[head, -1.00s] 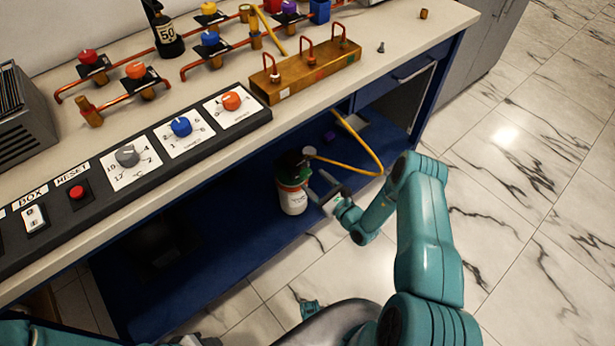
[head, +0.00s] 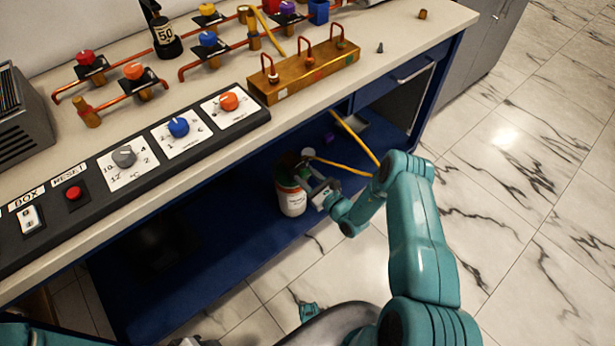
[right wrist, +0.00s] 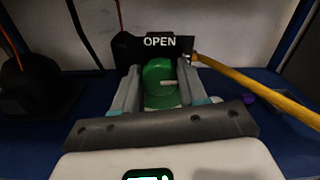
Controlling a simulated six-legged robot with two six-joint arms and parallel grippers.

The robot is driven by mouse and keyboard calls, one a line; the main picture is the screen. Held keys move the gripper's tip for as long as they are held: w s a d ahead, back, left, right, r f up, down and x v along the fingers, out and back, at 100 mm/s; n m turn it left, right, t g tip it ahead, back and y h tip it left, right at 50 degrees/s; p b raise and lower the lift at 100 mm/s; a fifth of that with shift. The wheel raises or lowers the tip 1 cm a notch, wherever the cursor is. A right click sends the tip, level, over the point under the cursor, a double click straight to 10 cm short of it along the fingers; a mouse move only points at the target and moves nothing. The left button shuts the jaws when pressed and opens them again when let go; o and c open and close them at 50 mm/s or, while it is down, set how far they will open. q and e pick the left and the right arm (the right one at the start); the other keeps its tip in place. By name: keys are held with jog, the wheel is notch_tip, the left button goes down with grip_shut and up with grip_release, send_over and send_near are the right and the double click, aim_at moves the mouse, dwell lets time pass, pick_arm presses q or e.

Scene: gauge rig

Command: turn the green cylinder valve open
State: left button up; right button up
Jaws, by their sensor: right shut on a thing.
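The gas cylinder (head: 292,202), white with an orange band, stands upright on the blue lower shelf in the head view. Its green valve (right wrist: 158,72) shows in the middle of the right wrist view, below a black plate marked OPEN (right wrist: 160,41). My right gripper (head: 310,186) reaches the cylinder's top from the right. In the right wrist view its two grey fingers lie on either side of the green valve, shut on it. In the head view the gripper mostly hides the valve.
A yellow hose (head: 345,167) runs from the cylinder top, close to my right arm. The bench top (head: 345,82) overhangs the blue shelf (head: 215,238). A dark round object (right wrist: 32,88) stands left of the cylinder in the wrist view. Open marble floor lies to the right.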

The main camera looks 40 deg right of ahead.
jog(key=shift+n, duration=0.3)
jog(key=n, duration=0.3)
jog(key=shift+n, duration=0.4)
jog(key=n, duration=0.4)
jog(key=shift+n, duration=0.3)
jog(key=n, duration=0.4)
jog(key=shift+a+p, duration=0.1)
jog(key=shift+p, duration=0.2)
jog(key=n, duration=0.4)
jog(key=shift+f+n, duration=0.1)
jog(key=shift+n, duration=0.2)
jog(key=shift+p, duration=0.3)
jog(key=shift+n, duration=0.3)
jog(key=o, duration=1.1)
jog(key=shift+c, duration=0.2)
